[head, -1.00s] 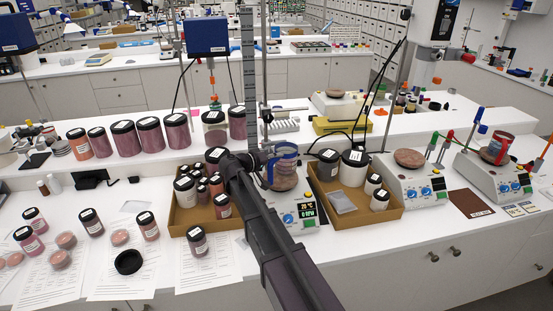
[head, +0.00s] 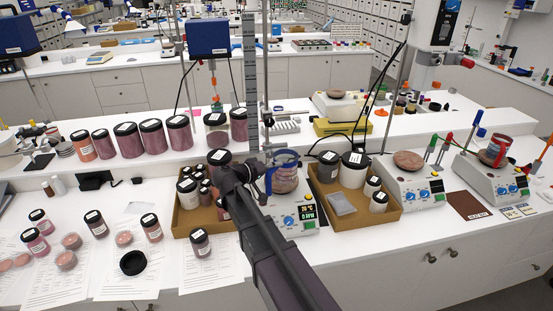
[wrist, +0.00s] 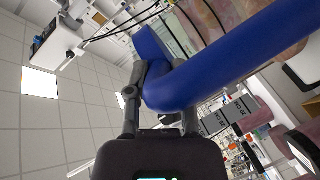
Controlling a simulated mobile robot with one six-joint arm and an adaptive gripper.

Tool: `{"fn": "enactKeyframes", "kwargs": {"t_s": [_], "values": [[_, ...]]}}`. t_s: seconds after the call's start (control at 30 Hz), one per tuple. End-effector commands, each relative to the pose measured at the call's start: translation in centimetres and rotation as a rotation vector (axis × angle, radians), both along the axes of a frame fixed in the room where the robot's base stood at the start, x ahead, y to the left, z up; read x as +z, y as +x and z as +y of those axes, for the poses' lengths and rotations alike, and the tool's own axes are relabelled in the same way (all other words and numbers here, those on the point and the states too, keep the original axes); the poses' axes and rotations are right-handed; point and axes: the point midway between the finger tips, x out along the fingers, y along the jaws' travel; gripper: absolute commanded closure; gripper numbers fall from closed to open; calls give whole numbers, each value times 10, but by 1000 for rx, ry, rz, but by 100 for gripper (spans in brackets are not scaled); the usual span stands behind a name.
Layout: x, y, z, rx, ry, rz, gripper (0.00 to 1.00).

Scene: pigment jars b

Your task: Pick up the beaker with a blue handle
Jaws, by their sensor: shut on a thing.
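The beaker with a blue handle (head: 287,181) is at the white stirrer hotplate in the middle of the bench in the head view. It has a blue band and a pinkish content. Its blue handle faces left toward my arm, and I cannot tell whether its base touches the plate. My gripper (head: 262,171) is at the handle's left side, partly hidden by my arm. In the wrist view the blue handle (wrist: 225,62) is large and passes between the fingers of my gripper (wrist: 160,95), which is shut on it. The beaker's pinkish wall is behind it.
Cardboard trays with jars stand left (head: 190,220) and right (head: 397,205) of the hotplate (head: 297,219). A metal stand rod (head: 265,80) rises just behind the beaker. A red-handled beaker (head: 495,151) stands on another hotplate at the right. Papers and jars cover the left bench.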

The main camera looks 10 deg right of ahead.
Motion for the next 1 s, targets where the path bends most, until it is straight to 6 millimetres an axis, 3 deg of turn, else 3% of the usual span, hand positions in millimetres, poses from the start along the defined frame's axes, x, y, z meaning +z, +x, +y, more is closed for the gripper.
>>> {"fn": "enactKeyframes", "kwargs": {"t_s": [0.03, 0.1, 0.4, 1.0], "values": [[3, -16, 3, 1, -2, 0, 100], [4, -29, 7, 1, -2, 0, 100], [7, -66, 19, 1, -2, -1, 100], [8, -74, 23, 0, -1, -1, 100]]}}
